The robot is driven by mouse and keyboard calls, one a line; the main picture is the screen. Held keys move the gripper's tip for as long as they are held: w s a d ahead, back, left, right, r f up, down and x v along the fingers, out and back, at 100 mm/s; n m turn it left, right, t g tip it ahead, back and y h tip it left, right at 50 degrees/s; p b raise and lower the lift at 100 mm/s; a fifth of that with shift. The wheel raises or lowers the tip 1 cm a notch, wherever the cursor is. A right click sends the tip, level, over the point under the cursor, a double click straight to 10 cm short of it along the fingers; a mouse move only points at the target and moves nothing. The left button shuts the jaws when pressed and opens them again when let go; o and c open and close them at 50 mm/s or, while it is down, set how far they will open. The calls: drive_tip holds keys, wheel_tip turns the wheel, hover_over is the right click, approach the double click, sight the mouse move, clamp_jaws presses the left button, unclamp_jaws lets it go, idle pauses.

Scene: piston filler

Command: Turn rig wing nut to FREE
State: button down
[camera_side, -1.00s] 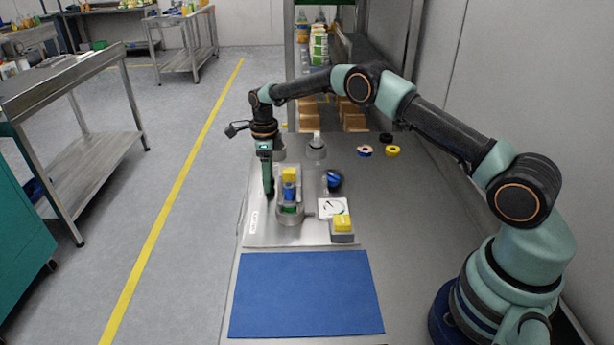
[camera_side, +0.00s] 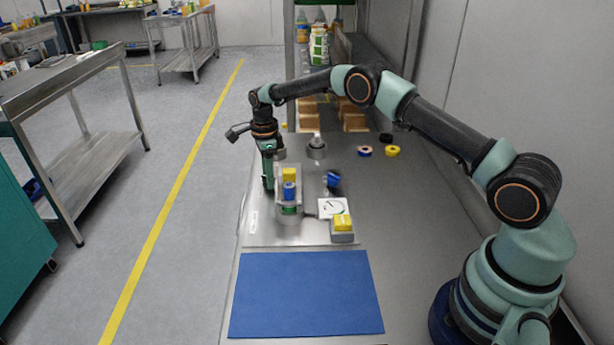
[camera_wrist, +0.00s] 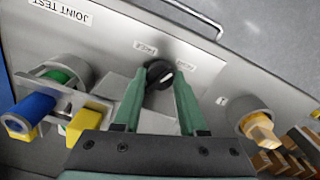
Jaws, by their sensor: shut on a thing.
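The wing nut appears as a dark knob with a pale mark (camera_wrist: 159,74), on the metal panel (camera_wrist: 215,95) in the wrist view. My gripper (camera_wrist: 157,82) has one finger on each side of it and is shut on it. Two small labels sit by the knob; their words are too small to read surely. In the side view my gripper (camera_side: 268,183) points down at the left of the rig (camera_side: 289,213), and the knob is hidden there.
The rig carries blue, green and yellow parts. A gauge (camera_side: 331,207), a yellow-topped block (camera_side: 342,224) and a blue-and-black part (camera_side: 333,180) stand to its right. A blue mat (camera_side: 305,295) lies clear in front. Tape rolls (camera_side: 392,151) lie behind.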

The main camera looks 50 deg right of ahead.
drive_tip(key=shift+n, duration=1.1)
drive_tip(key=shift+c, duration=2.3)
unclamp_jaws()
